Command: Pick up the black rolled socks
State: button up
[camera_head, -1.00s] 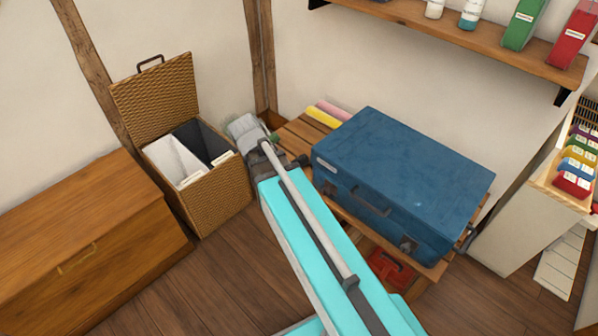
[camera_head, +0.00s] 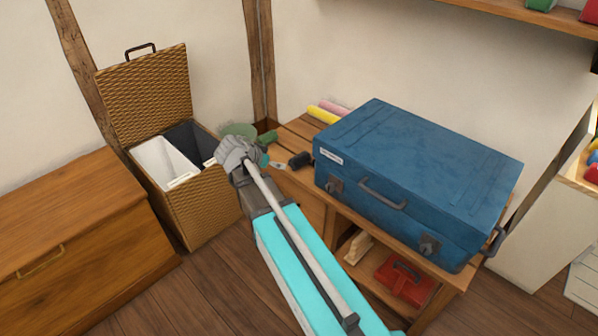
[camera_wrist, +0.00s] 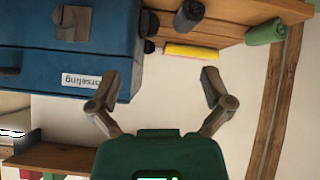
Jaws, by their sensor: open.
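The black rolled socks (camera_head: 300,160) appear as a small dark roll on the wooden bench, just left of the blue trunk. In the wrist view, a dark roll (camera_wrist: 188,15) lies at the top edge, near the trunk's end and beyond the yellow roll. My gripper (camera_head: 243,158) is left of the dark roll in the head view, near the bench's left end. In the wrist view, my gripper (camera_wrist: 160,78) has its two fingers spread wide with nothing between them. The dark roll is beyond the fingertips, apart from them.
The blue trunk (camera_head: 415,175) fills most of the bench (camera_head: 296,131). Yellow (camera_head: 322,114) and pink (camera_head: 337,105) rolls lie behind; a green roll (camera_head: 267,137) is at the left end. An open wicker hamper (camera_head: 205,215) and wooden chest (camera_head: 75,240) stand left.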

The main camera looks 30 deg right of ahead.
aim_at(291, 163)
jog(key=w+d+f+m+t+h+b, duration=0.1)
jog(key=w+f+b, duration=0.5)
jog(key=b, duration=0.6)
notch_tip(291, 163, down, 2)
jog(key=m+t+h, duration=0.1)
jog(key=m+h, duration=0.1)
jog(key=m, duration=0.1)
jog(key=shift+w+f+m, duration=0.2)
jog(key=shift+w+m, duration=0.1)
jog(key=shift+w, duration=0.05)
jog(key=b+x, duration=0.3)
jog(key=x, duration=0.4)
jog(key=shift+w+d, duration=0.15)
jog(key=shift+d, duration=0.2)
jog(key=shift+w+d+f+b, duration=0.1)
jog(key=shift+d+b, duration=0.2)
jog(key=shift+d, duration=0.15)
jog(key=shift+d, duration=0.1)
jog(key=shift+b+x, duration=0.9)
jog(key=shift+x, duration=1.6)
jog(key=shift+d, duration=0.15)
